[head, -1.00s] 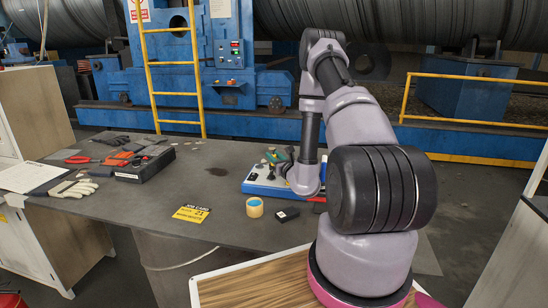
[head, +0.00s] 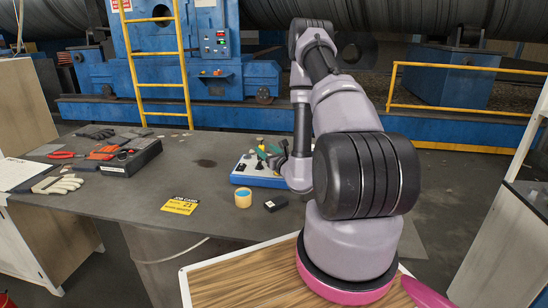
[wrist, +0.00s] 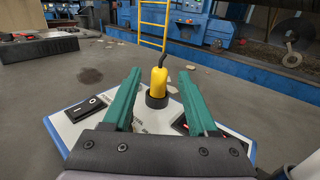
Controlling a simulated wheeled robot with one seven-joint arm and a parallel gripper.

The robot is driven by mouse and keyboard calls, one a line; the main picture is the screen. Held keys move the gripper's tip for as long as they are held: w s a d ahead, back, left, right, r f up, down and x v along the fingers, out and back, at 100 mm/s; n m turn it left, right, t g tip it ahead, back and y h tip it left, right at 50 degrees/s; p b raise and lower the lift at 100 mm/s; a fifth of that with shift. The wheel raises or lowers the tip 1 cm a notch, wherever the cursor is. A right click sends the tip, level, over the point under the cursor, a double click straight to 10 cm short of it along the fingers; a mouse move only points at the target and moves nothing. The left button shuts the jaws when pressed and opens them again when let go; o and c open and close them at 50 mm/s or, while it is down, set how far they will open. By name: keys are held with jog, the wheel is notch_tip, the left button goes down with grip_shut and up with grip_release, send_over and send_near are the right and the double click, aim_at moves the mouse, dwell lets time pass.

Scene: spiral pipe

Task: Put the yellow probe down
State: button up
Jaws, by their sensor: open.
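The yellow probe (wrist: 158,82) stands upright in a dark round holder (wrist: 157,98) on a white and blue device (wrist: 75,124) in the wrist view. A dark cable leaves its top. My gripper (wrist: 160,88) is open, its two green fingers on either side of the probe with a gap on each side. In the head view the device (head: 258,178) is on the grey table, and my gripper (head: 274,158) is above it, partly hidden by my arm. Only a small yellow bit of the probe (head: 259,141) shows there.
A yellow job card (head: 181,206), a tape roll (head: 243,198) and a small black box (head: 276,204) lie in front of the device. The table's middle is clear.

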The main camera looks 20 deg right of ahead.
jog(key=s, duration=0.8)
jog(key=shift+d, duration=0.3)
jog(key=a+r+n+g+y, duration=0.3)
jog(key=a+r+n+y, duration=0.7)
jog(key=a+r+y, duration=0.45)
jog(key=s+a+r+n+g+y, duration=0.2)
jog(key=s+a+r+n+g, duration=0.6)
jog(key=s+r+n+g, duration=0.3)
jog(key=s+d+n+g+h, duration=0.2)
jog(key=s+n+g+h, duration=0.3)
jog(key=s+n+h, duration=0.35)
jog(key=s+d+r+n+t+h, duration=0.1)
jog(key=d+r+t+h, duration=0.6)
jog(key=d+r+t, duration=0.1)
jog(key=shift+s+d+r, duration=0.35)
jog(key=shift+d+r, duration=0.2)
